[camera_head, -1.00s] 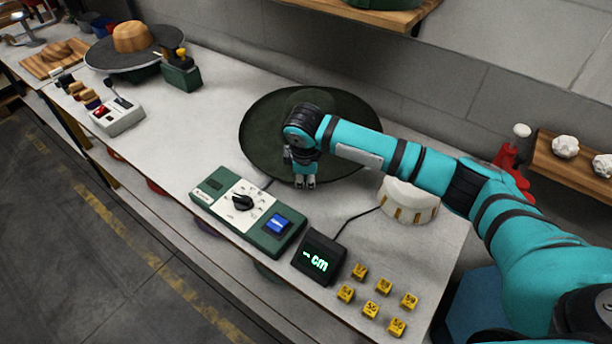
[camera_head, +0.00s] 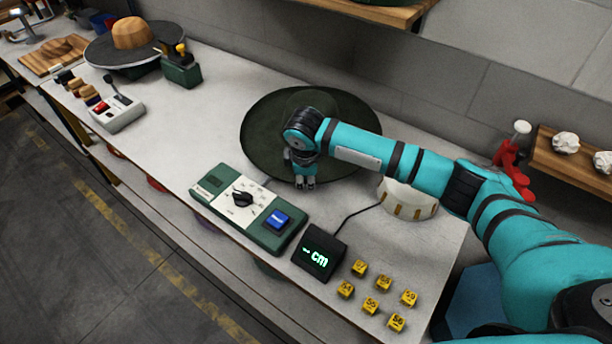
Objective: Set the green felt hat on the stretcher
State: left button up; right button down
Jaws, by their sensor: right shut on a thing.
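The dark green felt hat (camera_head: 263,133) has a wide round brim and sits toward the back of the bench. My right arm crosses in front of it and hides part of its crown and brim. My right gripper (camera_head: 305,184) points down at the hat's front brim and is shut on it. The stretcher (camera_head: 408,197), a pale round block with tan slots, stands just right of the hat, partly behind my right arm. My left gripper is not in view.
A green control box (camera_head: 248,210) with a dial and blue button and a small "cm" display (camera_head: 319,252) stand in front of the hat. Several yellow numbered cubes (camera_head: 370,305) lie at the front right. A wooden hat block (camera_head: 132,33) stands far left.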

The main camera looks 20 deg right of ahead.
jog(key=c, duration=1.3)
grip_release()
jog(key=shift+o, duration=0.2)
jog(key=d+v, duration=0.1)
jog(key=v, duration=1.1)
jog(key=shift+a, duration=0.45)
